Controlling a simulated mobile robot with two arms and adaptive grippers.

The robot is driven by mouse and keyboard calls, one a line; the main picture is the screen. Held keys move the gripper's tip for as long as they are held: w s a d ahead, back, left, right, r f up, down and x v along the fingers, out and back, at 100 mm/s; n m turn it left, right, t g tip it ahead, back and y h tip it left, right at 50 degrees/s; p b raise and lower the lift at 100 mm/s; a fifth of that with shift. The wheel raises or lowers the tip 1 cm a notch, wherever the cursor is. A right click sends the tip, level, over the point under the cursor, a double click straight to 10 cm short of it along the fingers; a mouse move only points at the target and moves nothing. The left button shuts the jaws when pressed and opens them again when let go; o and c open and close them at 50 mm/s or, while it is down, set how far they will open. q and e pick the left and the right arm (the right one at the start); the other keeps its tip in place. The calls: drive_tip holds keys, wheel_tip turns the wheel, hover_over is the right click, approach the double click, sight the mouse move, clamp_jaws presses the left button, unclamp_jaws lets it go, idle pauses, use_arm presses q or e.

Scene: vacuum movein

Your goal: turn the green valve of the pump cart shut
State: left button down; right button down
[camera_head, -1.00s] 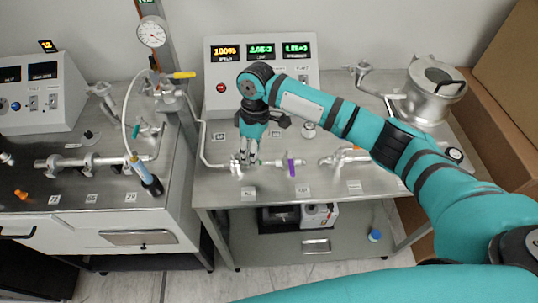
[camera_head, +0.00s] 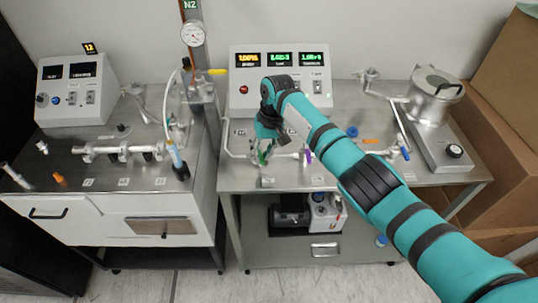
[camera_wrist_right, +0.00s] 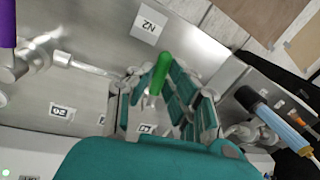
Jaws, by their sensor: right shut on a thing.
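The green valve handle (camera_wrist_right: 159,73) is a short green lever on the pump cart's pipe, between the fingers of my right gripper (camera_wrist_right: 165,98) in the right wrist view. In the head view, the right gripper (camera_head: 263,156) reaches down to the pipe at the left of the cart top (camera_head: 340,182), and only a bit of green shows at its fingertips. The right gripper is shut on the handle. The fingers and arm hide most of the valve body in the head view. My left gripper is out of view.
A purple valve handle (camera_head: 308,157) is just right of the gripper, with orange (camera_head: 371,141) and blue (camera_head: 405,153) handles farther right. A control box (camera_head: 281,80) stands behind. A second bench (camera_head: 100,183) with pipes is at the left. Cardboard boxes (camera_head: 498,150) are at the right.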

drive_tip(key=shift+a+r+m, duration=0.25)
drive_tip(key=shift+a+m, duration=0.05)
drive_tip(key=shift+a+m+p, duration=0.15)
drive_tip(key=shift+m+p, duration=0.35)
drive_tip(key=shift+p, duration=0.2)
drive_tip(key=shift+a+f+m+t, duration=0.1)
drive_tip(key=shift+a+m+t, duration=0.05)
drive_tip(key=shift+m+t, duration=0.2)
drive_tip(key=c, duration=1.3)
unclamp_jaws()
drive_tip(key=shift+f, duration=0.1)
drive_tip(key=r, duration=0.4)
drive_tip(key=d+r, duration=0.1)
drive_tip(key=r, duration=0.3)
drive_tip(key=d+r, duration=0.1)
drive_tip(key=r, duration=0.2)
drive_tip(key=shift+d+r, duration=0.25)
drive_tip(key=shift+r, duration=0.15)
